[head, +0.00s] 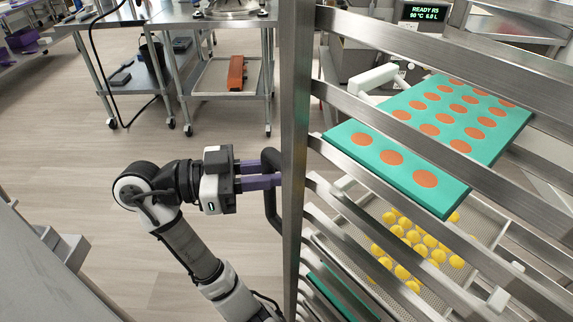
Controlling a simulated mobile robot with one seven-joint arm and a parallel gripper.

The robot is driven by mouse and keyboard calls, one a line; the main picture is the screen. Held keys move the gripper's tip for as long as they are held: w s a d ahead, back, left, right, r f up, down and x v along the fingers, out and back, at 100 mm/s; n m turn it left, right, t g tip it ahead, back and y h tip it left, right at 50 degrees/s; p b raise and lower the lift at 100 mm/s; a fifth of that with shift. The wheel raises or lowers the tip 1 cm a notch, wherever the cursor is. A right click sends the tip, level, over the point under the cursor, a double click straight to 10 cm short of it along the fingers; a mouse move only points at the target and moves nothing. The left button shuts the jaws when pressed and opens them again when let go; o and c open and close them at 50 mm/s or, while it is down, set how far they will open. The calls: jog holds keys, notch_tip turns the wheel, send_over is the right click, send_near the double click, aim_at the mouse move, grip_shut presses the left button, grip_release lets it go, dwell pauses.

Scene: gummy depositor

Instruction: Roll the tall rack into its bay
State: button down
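The tall rack (295,120) is a steel frame with slanted rails, filling the right half of the head view close to me. A dark vertical handle (272,212) stands out from its left post. My gripper (268,175) has purple fingers, one passing behind the handle and one in front of it. The fingers look closed on the handle, though their tips are partly hidden. The rack holds a teal tray with orange discs (440,130). The rack's foot and wheels are out of view, and I cannot make out the bay.
A mesh tray of yellow pieces (425,250) shows through the rack's rails. A machine with a lit display (424,13) stands behind the rack. Wheeled steel tables (205,20) stand at the back. A grey surface edge (45,270) is at lower left. Floor (60,140) between is clear.

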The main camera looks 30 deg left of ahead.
jog(key=shift+s+a+r, duration=0.1)
jog(key=shift+s+a, duration=0.2)
jog(key=shift+s, duration=0.05)
jog(key=c, duration=1.3)
grip_release()
jog(key=shift+c, duration=0.2)
jog(key=shift+s+a, duration=0.1)
jog(key=b+v, duration=0.5)
jog(key=v, duration=0.8)
jog(key=shift+a, duration=0.35)
